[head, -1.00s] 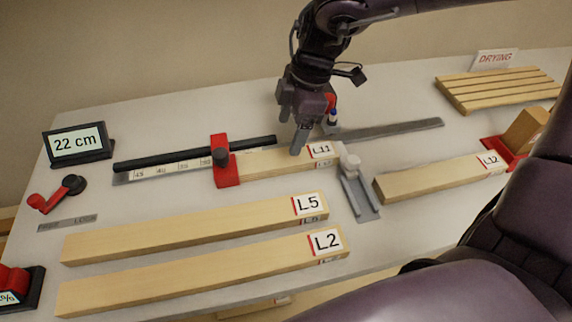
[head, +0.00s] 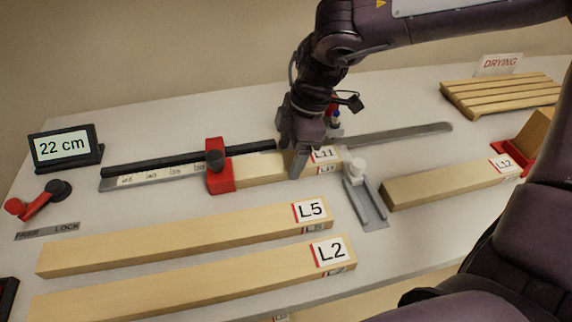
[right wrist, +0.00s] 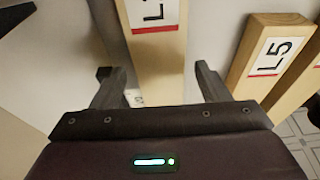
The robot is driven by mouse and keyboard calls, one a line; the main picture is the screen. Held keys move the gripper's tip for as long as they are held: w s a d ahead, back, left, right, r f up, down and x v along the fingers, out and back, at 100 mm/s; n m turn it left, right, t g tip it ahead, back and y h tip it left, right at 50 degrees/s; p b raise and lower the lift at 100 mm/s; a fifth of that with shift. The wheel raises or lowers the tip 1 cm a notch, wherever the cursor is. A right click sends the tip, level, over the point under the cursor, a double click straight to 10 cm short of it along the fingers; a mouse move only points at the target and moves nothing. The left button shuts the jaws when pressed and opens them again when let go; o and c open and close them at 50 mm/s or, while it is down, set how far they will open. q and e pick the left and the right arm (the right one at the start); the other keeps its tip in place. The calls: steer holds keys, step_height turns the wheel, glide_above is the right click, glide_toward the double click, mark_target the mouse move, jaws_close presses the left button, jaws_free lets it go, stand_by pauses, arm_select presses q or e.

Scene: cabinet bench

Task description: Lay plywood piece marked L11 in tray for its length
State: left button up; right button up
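The plywood piece L11 (head: 262,168) lies on the measuring rail (head: 165,177), with the red stop block (head: 219,168) at its left end. My right gripper (head: 300,160) is low over the label end of L11. In the right wrist view, L11 (right wrist: 155,60) lies between the two spread fingers of my right gripper (right wrist: 158,82), with a gap on both sides. A display (head: 64,147) reads 22 cm. No tray marked with a length shows. My left gripper is not in view.
Pieces L5 (head: 180,238) and L2 (head: 190,280) lie in front. L12 (head: 440,183) lies right, beside a red holder (head: 517,153). A grey clamp (head: 367,200) stands near L11's right end. A slatted rack (head: 500,92) with a DRYING sign stands back right. A red lever (head: 38,203) sits left.

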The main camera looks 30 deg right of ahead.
steer(key=c, duration=1)
steer(key=shift+o, duration=0.2)
steer(key=shift+s, duration=0.1)
steer(key=shift+s+a, duration=0.1)
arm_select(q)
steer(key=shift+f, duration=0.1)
arm_select(e)
steer(key=shift+s+r, duration=0.1)
steer(key=shift+s, duration=0.3)
steer(key=shift+r, duration=0.4)
step_height(320, 180, up, 3)
steer(key=shift+a+f+p, duration=0.1)
steer(key=shift+p, duration=1)
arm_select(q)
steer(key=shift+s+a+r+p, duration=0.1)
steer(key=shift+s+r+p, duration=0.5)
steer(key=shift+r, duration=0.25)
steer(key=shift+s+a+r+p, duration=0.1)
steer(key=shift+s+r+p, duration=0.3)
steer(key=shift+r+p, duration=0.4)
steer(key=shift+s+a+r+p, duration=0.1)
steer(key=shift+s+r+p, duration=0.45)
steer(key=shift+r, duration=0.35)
arm_select(e)
step_height(320, 180, up, 6)
steer(key=shift+r, duration=0.25)
steer(key=shift+f, duration=0.1)
